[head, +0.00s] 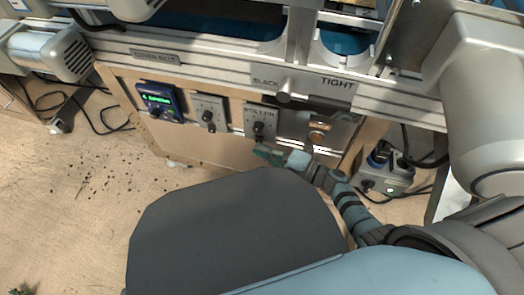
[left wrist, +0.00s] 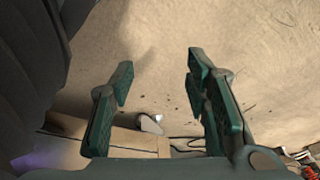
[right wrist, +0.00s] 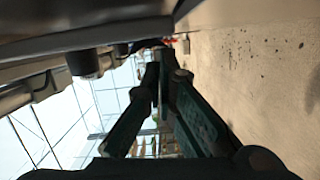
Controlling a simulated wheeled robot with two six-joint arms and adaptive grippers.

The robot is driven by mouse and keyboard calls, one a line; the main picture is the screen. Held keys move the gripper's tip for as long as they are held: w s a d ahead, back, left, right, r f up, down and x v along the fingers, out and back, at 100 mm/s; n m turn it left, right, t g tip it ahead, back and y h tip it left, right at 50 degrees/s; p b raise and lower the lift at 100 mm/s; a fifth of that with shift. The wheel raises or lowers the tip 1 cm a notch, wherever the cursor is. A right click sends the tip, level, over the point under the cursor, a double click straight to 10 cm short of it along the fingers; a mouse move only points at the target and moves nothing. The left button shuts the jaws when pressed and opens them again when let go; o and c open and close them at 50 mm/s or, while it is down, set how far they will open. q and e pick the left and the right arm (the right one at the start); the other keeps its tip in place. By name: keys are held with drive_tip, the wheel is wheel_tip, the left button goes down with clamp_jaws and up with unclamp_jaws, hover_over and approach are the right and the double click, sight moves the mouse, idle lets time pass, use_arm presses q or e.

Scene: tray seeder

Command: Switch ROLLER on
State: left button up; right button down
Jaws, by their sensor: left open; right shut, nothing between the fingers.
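The ROLLER switch box (head: 261,117), a grey plate with a dark knob (head: 259,127), is mounted on the wooden front panel under the machine in the head view. My right gripper (head: 264,155), with green fingertips, is just below this box. It is shut and empty; I cannot tell whether it touches the panel. Its closed fingers also show in the right wrist view (right wrist: 162,62). My left gripper (left wrist: 160,68) is open and empty in the left wrist view, over the floor; it is out of the head view.
A similar switch box (head: 209,112) and a blue controller with a green display (head: 160,101) sit left of ROLLER. A SLACK/TIGHT lever (head: 286,92) is above right. A grey socket box (head: 388,178) with cables stands at right.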

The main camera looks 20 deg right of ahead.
use_arm(q)
drive_tip(key=s+f, duration=0.1)
drive_tip(key=f+p, duration=0.1)
drive_tip(key=s+f+p, duration=0.1)
drive_tip(key=shift+s+a+f, duration=0.3)
drive_tip(key=shift+f, duration=0.05)
use_arm(e)
drive_tip(key=s+d, duration=0.4)
drive_tip(key=s, duration=0.6)
drive_tip(key=shift+s+d+f, duration=0.25)
drive_tip(key=shift+d+f, duration=0.15)
drive_tip(key=shift+f, duration=0.05)
use_arm(q)
drive_tip(key=shift+s, duration=0.1)
